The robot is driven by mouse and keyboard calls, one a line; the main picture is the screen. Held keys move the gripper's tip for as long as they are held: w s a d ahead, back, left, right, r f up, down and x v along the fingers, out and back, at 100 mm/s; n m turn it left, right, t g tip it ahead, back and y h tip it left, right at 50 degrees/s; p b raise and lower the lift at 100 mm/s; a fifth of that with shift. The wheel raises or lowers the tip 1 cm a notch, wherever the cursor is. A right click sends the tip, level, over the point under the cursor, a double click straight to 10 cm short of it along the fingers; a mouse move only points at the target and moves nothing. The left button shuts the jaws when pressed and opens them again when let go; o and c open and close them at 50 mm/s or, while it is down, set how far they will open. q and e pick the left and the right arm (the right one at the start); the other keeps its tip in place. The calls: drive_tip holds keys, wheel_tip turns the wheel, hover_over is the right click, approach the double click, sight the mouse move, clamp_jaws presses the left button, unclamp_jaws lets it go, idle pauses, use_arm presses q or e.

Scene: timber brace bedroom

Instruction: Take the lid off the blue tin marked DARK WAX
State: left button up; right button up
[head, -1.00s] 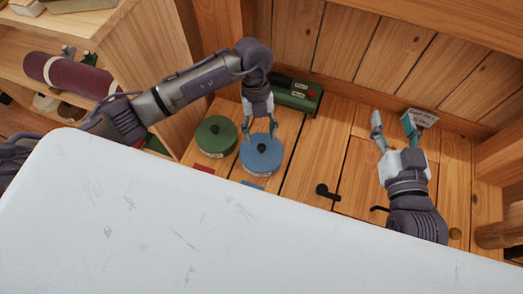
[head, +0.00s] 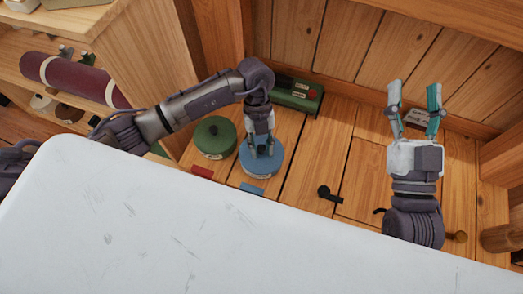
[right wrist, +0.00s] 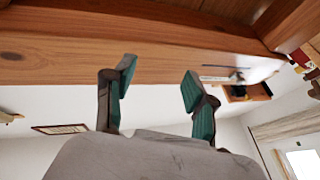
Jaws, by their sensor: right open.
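The round blue tin (head: 272,163) stands on the wooden worktop in the head view, with a pale label on its front side. Its lid is on, and a dark knob shows at its centre. My left gripper (head: 262,148) points down over the lid, its fingertips on either side of the knob. The fingers partly hide the knob, so I cannot tell whether they are closed on it. My right gripper (head: 414,88) is open and empty at the right, near the back boards. Its spread fingers also show in the right wrist view (right wrist: 156,75).
A green tin (head: 215,137) stands close left of the blue one. Behind is a green box (head: 297,93). Red (head: 202,171) and blue (head: 252,188) tags lie in front. A black object (head: 328,194) lies to the right. A white surface (head: 220,225) fills the foreground.

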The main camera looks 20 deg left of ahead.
sight(262, 148)
use_arm(q)
clamp_jaws()
drive_tip(key=shift+r, duration=0.1)
drive_tip(key=shift+r, duration=0.2)
wheel_tip(262, 148, up, 3)
drive_tip(key=shift+r+p, duration=0.2)
drive_tip(key=shift+p, duration=0.75)
drive_tip(key=shift+s+r+p, duration=0.5)
drive_tip(key=shift+s+r, duration=0.25)
drive_tip(key=shift+s, duration=0.25)
use_arm(e)
wheel_tip(262, 148, down, 10)
drive_tip(key=d+g+h, duration=0.2)
drive_tip(key=g, duration=0.5)
use_arm(q)
drive_tip(key=s+r+p, duration=0.3)
drive_tip(key=s+r, duration=0.2)
drive_tip(key=s, duration=0.4)
drive_tip(key=shift+s+a+r, duration=0.2)
drive_tip(key=shift+s, duration=0.05)
use_arm(e)
drive_tip(key=s+d+f+g+h, duration=0.3)
drive_tip(key=s+d+f+g, duration=0.1)
drive_tip(key=s+f+g, duration=0.4)
wheel_tip(262, 148, down, 2)
drive_tip(key=shift+s+f+m+g, duration=0.2)
drive_tip(key=shift+s+m+g, duration=0.1)
drive_tip(key=shift+s, duration=0.85)
